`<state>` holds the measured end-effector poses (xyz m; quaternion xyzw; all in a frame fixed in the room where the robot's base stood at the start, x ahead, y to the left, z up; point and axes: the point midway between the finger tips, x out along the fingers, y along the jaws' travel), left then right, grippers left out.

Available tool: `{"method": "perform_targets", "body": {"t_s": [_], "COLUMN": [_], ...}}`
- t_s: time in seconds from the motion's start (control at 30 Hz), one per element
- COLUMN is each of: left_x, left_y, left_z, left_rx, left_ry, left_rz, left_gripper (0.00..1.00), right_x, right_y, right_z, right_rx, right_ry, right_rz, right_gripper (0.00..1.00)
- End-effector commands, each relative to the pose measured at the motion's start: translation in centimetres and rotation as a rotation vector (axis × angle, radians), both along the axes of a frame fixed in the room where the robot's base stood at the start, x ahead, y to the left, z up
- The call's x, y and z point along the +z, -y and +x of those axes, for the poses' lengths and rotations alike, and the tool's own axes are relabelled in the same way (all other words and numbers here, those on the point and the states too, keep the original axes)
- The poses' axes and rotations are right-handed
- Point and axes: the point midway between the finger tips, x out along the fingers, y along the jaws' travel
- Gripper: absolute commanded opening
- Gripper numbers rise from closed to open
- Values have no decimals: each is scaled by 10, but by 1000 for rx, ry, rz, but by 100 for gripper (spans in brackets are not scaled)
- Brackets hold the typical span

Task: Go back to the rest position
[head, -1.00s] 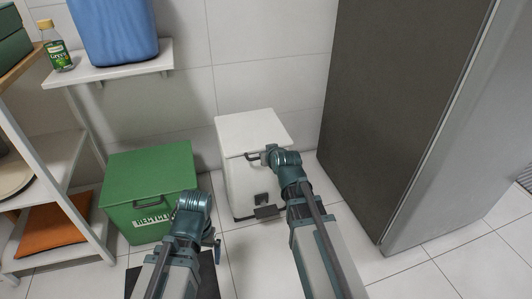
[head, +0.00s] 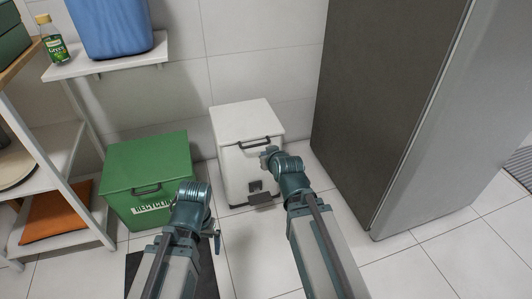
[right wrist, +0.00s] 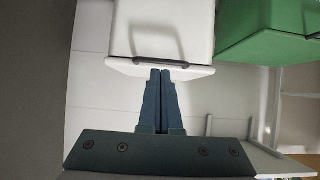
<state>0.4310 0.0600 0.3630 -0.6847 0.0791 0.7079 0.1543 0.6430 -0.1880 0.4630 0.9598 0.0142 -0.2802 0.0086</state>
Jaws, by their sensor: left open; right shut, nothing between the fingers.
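My left gripper (head: 216,242) is in the lower middle of the head view, in front of the green bin and apart from it. Its fingers are small and partly hidden by my wrist; it is open and empty. My right gripper (head: 268,156) is at the front of the white bin (head: 240,175), just below its dark handle (head: 262,143) in the picture. In the right wrist view its two blue fingers (right wrist: 160,74) are shut together with nothing between them. Their tips point at the handle (right wrist: 160,62); I cannot tell the exact gap.
A green recycling bin (head: 150,175) stands left of the white bin. A shelf unit (head: 55,165) with an orange cushion (head: 58,218) is at the far left. A tall dark grey cabinet (head: 385,110) stands at the right. The tiled floor (head: 420,265) at the lower right is clear.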

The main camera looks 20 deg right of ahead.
Motion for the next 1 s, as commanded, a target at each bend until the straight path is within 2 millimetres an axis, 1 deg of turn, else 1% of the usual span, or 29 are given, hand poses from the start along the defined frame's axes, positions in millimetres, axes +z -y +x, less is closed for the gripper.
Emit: {"method": "perform_targets", "body": {"t_s": [0.23,0.3,0.37,0.47,0.5,0.57,0.6,0.67,0.7,0.77,0.9,1.0], "left_x": [1,8,20,49,61,78,86,97,104,114,136,152], "left_y": [0,0,0,0,0,0,0,0,0,0,-1,-1], "left_z": [1,0,0,0,0,0,0,0,0,0,0,0], "left_rx": [0,0,-1,-3,-5,-6,-7,-8,-9,-10,-12,-14], "left_ry": [0,0,0,-1,-1,-2,-2,-3,-3,-3,-4,-5], "left_rz": [0,0,0,1,1,2,1,3,3,3,3,4], "left_gripper": [100,100,100,100,100,100,100,100,100,100,100,100], "right_x": [1,3,4,6,6,7,8,10,13,18,35,52], "right_y": [-1,-8,-22,-55,-70,-87,-96,-106,-111,-117,-126,-128], "right_z": [0,-3,-11,-37,-52,-77,-93,-114,-128,-148,-190,-216], "right_rx": [2,15,39,105,131,166,182,202,210,220,232,231], "right_ry": [-3,-31,-88,-256,-338,-459,-533,-629,-688,-770,-938,-1037], "right_rz": [0,-1,-4,-27,-42,-70,-89,-119,-139,-170,-243,-293], "right_gripper": [0,0,0,0,0,0,0,0,0,0,0,0]}}
